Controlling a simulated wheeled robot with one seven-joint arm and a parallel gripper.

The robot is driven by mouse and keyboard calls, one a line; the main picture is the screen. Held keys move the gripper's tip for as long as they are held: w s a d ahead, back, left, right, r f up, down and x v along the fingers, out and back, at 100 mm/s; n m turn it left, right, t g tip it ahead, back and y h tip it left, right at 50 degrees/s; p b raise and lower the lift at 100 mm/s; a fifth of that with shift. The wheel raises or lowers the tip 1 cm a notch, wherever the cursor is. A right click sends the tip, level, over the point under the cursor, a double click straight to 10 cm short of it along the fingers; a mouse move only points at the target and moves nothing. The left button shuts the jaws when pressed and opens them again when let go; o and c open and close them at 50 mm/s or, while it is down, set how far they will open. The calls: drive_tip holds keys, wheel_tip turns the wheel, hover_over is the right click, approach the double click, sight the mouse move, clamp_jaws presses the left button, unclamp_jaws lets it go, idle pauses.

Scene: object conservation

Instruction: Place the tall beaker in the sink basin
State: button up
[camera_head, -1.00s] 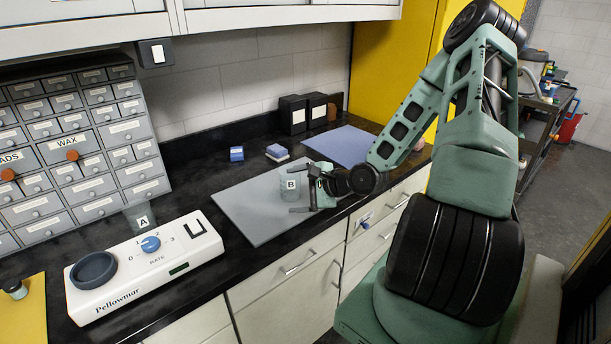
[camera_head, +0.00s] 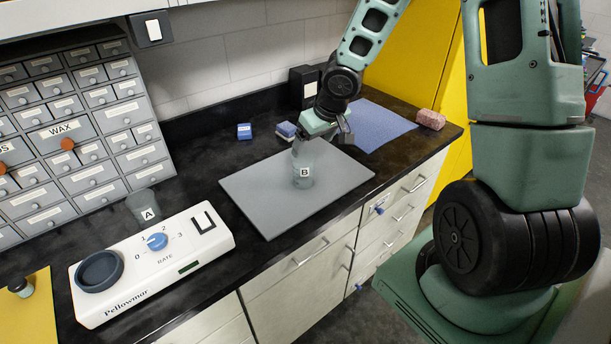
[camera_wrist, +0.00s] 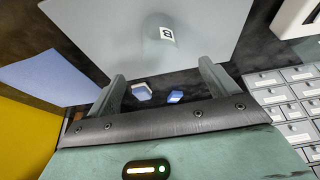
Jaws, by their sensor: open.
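Clear beaker B (camera_head: 303,180) stands upright on the grey mat (camera_head: 262,207). It also shows in the wrist view (camera_wrist: 155,45), ahead of my fingers. Clear beaker A (camera_head: 143,205) stands behind the white device, which hides its lower part. I cannot tell surely which is the tall one. My gripper (camera_head: 322,143) is above and just behind beaker B, angled downward. In the wrist view its two fingers (camera_wrist: 163,82) are wide apart with nothing between them. No sink basin is in view.
The white Pellowmar device (camera_head: 150,262) sits at the front left, before grey labelled drawers (camera_head: 85,130). Small blue blocks (camera_head: 245,131) lie behind the mat. A blue mat (camera_head: 380,125), a dark box (camera_head: 303,85) and a pinkish block (camera_head: 431,119) are farther right.

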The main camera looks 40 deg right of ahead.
sight(302, 166)
drive_tip(key=b+x, duration=0.5)
drive_tip(key=x, duration=0.7)
drive_tip(key=shift+w+f, duration=0.25)
drive_tip(key=shift+w, duration=0.05)
drive_tip(key=shift+r, duration=0.1)
drive_tip(key=c, duration=1.2)
